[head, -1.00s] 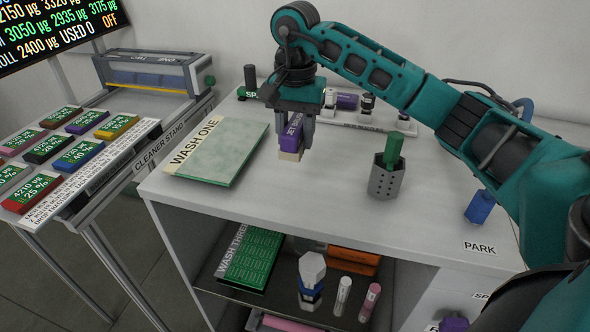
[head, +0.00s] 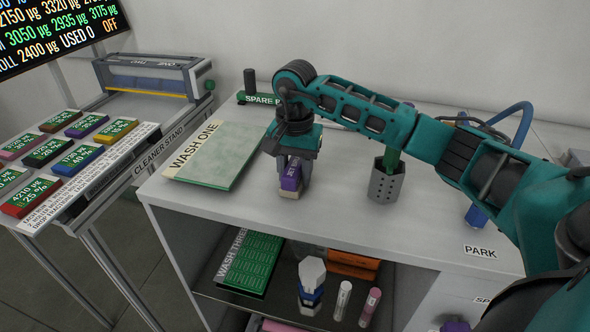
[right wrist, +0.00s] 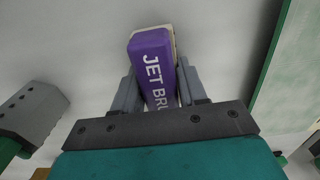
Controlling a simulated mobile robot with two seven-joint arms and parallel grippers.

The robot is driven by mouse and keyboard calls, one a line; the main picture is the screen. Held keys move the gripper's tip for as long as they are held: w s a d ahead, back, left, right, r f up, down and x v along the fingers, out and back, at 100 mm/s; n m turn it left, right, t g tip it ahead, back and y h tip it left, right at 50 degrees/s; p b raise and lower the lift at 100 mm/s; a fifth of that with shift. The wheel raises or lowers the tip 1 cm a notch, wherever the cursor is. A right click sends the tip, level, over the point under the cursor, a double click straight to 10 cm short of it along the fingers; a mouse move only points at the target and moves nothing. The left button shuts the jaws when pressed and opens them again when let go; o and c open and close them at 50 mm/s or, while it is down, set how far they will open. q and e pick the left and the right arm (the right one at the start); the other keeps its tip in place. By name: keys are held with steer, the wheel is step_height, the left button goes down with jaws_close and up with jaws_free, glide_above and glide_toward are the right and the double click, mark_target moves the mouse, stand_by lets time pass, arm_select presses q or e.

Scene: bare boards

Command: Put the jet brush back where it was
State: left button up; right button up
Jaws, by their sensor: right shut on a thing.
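The jet brush (head: 291,182) is a purple block with white lettering and a cream edge; it also shows in the right wrist view (right wrist: 154,68). My right gripper (head: 295,172) is shut on it, with one finger on each side, as the right wrist view (right wrist: 159,92) shows. The brush is low over the white bench top (head: 330,222), right of the WASH ONE board; I cannot tell whether it touches the bench. The white rack at the back of the bench is hidden behind my right arm. My left gripper is not in view.
The green WASH ONE board (head: 222,157) lies left of the brush. A grey hexagonal cup (head: 385,187) with a green handle stands to the right. A PARK label (head: 480,251) marks the bench's right front. The front middle of the bench is clear.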

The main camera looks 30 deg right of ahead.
mark_target(295, 163)
steer(key=o, duration=0.9)
steer(key=shift+o, duration=0.2)
step_height(295, 163, up, 12)
steer(key=shift+r, duration=0.15)
